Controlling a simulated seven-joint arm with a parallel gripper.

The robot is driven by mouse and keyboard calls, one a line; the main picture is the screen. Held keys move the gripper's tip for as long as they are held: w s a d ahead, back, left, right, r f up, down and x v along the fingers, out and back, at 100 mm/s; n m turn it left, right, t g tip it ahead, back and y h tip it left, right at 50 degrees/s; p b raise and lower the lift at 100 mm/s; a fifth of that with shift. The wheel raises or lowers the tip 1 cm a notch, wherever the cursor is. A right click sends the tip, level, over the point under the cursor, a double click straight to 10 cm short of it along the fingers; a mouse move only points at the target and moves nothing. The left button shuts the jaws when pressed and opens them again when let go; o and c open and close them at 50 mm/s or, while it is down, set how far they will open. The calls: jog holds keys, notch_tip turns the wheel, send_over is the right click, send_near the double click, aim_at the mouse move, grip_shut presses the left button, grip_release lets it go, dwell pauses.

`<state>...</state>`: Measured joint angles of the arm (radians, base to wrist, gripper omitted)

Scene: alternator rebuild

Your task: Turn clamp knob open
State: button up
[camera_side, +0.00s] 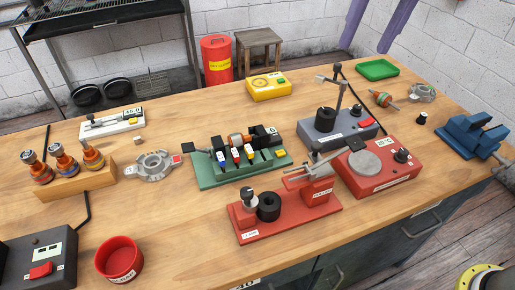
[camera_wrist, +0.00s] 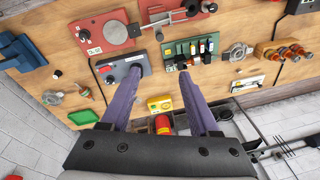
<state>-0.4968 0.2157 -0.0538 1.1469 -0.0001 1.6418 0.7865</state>
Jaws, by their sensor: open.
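A red clamp-like fixture (camera_side: 289,220) stands at the table's front centre in the side view. It carries a black knob with a pale top (camera_side: 249,198) at its left, a black ring-shaped part (camera_side: 268,208) and a metal arm at its right. I cannot tell surely which knob is the clamp knob. The fixture also shows, partly cut off, at the top of the wrist view (camera_wrist: 165,20). My gripper (camera_wrist: 155,70) has two purple fingers spread apart with nothing between them. It is at the table's far side, well away from the fixture; its fingers show at the side view's top right.
A red box with a grey disc (camera_side: 365,162), a grey stand (camera_side: 335,132) and a green rack (camera_side: 240,168) surround the fixture. A blue vise (camera_side: 473,137) sits at the right and a red bowl (camera_side: 118,260) at front left. Bare wood lies left of the fixture.

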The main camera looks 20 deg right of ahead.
jog(key=w+a+f+n+g, duration=0.15)
jog(key=a+f, duration=0.45)
jog(key=a, duration=0.7)
jog(key=n+h, duration=0.1)
jog(key=n, duration=0.1)
send_near(246, 191)
jog(key=shift+g, duration=0.25)
jog(key=f, duration=0.8)
jog(key=shift+w+d+f, duration=0.1)
jog(key=shift+w+f, duration=0.05)
jog(key=shift+w, duration=0.05)
grip_shut()
